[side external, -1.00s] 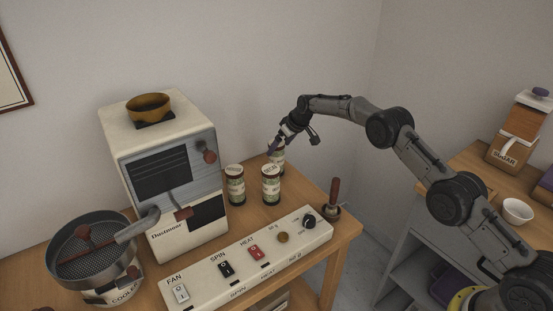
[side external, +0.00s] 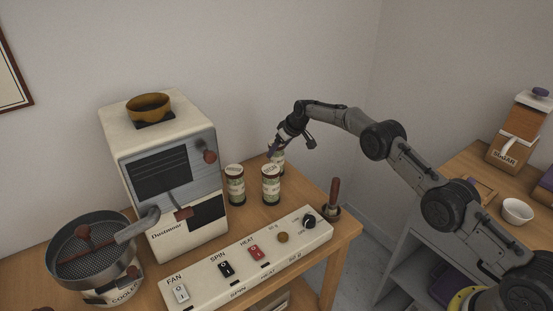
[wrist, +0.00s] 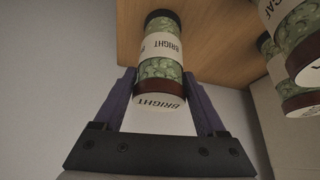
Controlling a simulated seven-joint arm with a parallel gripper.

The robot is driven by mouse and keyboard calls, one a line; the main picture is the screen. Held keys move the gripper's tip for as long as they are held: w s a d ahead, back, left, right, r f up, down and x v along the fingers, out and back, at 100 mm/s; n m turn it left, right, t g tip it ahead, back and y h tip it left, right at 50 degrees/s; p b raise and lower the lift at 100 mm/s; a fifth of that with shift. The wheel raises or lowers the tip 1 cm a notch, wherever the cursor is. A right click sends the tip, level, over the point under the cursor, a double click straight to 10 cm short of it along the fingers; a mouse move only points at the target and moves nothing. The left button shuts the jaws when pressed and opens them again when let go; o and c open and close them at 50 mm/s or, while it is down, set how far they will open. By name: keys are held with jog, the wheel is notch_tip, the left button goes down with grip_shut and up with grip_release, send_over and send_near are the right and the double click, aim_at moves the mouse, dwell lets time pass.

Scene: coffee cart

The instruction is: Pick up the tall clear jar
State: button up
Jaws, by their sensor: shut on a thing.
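The tall clear jar (wrist: 160,66) holds green beans and has a brown lid and a white label reading BRIGHT. In the wrist view it is between the two purple fingers of my gripper (wrist: 158,92), which is shut on it near the lid. In the side view my gripper (side external: 276,150) comes down from above onto this jar (side external: 279,161), at the back of the wooden table. The jar is partly hidden there by the fingers and a front jar. I cannot tell whether its base touches the table.
Two similar jars (side external: 236,185) (side external: 271,185) stand close in front and to the left. The white roaster (side external: 170,180) is further left, and a switch panel (side external: 245,262) lies along the front. A wooden-handled tamper (side external: 333,200) stands at the right corner.

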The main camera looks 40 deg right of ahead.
grip_shut()
jog(key=shift+r, duration=0.15)
jog(key=shift+r, duration=0.1)
